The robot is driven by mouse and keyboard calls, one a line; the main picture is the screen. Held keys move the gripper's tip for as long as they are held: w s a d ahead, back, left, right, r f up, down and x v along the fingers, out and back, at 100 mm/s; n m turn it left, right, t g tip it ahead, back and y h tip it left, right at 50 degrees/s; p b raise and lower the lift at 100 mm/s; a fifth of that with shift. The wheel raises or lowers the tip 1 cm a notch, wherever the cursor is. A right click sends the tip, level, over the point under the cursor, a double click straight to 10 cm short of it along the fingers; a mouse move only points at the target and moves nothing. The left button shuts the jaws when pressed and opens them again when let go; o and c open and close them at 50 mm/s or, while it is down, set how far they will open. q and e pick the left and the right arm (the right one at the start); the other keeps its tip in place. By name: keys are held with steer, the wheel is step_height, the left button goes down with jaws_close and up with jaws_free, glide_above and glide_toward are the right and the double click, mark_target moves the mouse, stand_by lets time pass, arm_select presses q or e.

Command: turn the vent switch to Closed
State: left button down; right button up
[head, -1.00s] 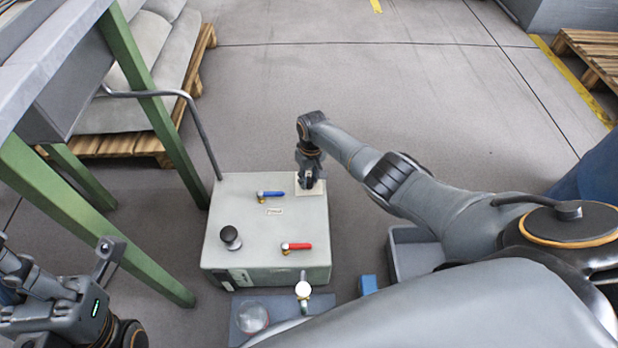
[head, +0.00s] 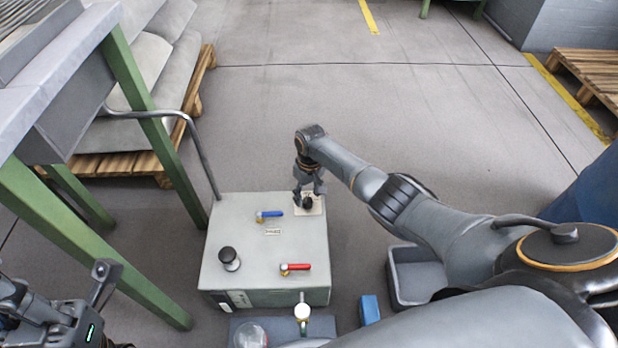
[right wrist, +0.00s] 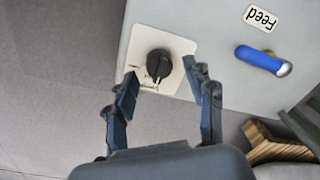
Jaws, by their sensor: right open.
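The vent switch is a black knob (right wrist: 159,64) on a cream plate (right wrist: 181,80), at the far right corner of the pale box (head: 243,250). The knob also shows in the head view (head: 308,202). Its ridge points roughly toward my gripper in the right wrist view; the small print beside it is too small to read. My right gripper (right wrist: 165,82) is open and empty, its fingers on either side of the knob's near side and apart from it. It also shows in the head view (head: 308,189). My left gripper (head: 103,275) is partly visible at lower left.
The box top also holds a blue-handled valve (head: 270,214) by a "Feed" label, a red-handled valve (head: 296,267) and a black round knob (head: 229,258). A green-legged table (head: 150,125) stands left. A grey bin (head: 414,278) sits right.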

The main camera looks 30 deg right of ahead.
mark_target(310, 199)
step_height(310, 199, up, 10)
steer(key=shift+d, duration=0.3)
stand_by(0.4)
